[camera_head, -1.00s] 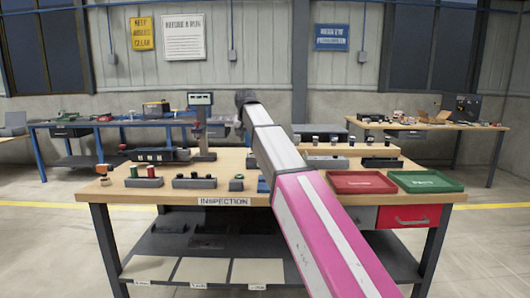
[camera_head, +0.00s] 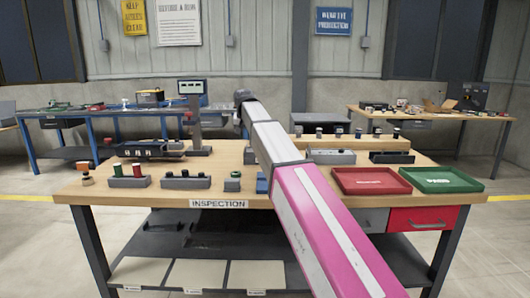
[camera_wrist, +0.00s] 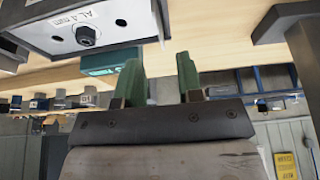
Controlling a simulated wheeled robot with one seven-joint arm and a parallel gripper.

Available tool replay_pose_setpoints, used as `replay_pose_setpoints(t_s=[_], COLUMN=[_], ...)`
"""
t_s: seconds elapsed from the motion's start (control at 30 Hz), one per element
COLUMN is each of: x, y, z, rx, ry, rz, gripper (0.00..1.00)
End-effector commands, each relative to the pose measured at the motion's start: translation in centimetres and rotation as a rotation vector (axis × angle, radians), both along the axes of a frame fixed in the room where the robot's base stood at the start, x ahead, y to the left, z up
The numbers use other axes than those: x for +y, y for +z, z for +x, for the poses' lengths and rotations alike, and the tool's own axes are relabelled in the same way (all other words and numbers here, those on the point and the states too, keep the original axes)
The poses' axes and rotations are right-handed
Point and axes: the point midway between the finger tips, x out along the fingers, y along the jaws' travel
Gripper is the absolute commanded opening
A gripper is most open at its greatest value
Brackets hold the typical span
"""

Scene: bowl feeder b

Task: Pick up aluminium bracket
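I cannot make out the aluminium bracket for certain in either view. A teal block (camera_wrist: 108,62) lies beyond the left finger. In the head view, my arm reaches over the inspection table (camera_head: 130,196), and my fingers are not distinguishable there.
A red tray (camera_head: 371,191) and a green tray (camera_head: 440,189) lie at the table's right. Small grey holders (camera_head: 185,182) line the front left. A grey stand (camera_head: 197,125) rises behind them. More benches stand at the back.

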Motion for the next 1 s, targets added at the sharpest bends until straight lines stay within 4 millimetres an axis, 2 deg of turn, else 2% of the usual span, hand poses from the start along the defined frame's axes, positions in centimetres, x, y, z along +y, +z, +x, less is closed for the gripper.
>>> replay_pose_setpoints(t_s=[0.17, 0.5, 0.73, 0.83, 1.0], x=[0.0, 0.0, 0.0, 0.0, 0.0], y=[-1.1, -5.1, -5.2, -5.2, -5.2], z=[0.2, 1.4, 1.5, 1.4, 1.4], rx=[0.001, 0.001, 0.000, 0.000, -0.001], ry=[0.000, 0.000, 0.000, 0.000, 0.000], rz=[0.000, 0.000, 0.000, 0.000, 0.000], gripper=[0.34, 0.34, 0.34, 0.01, 0.00])
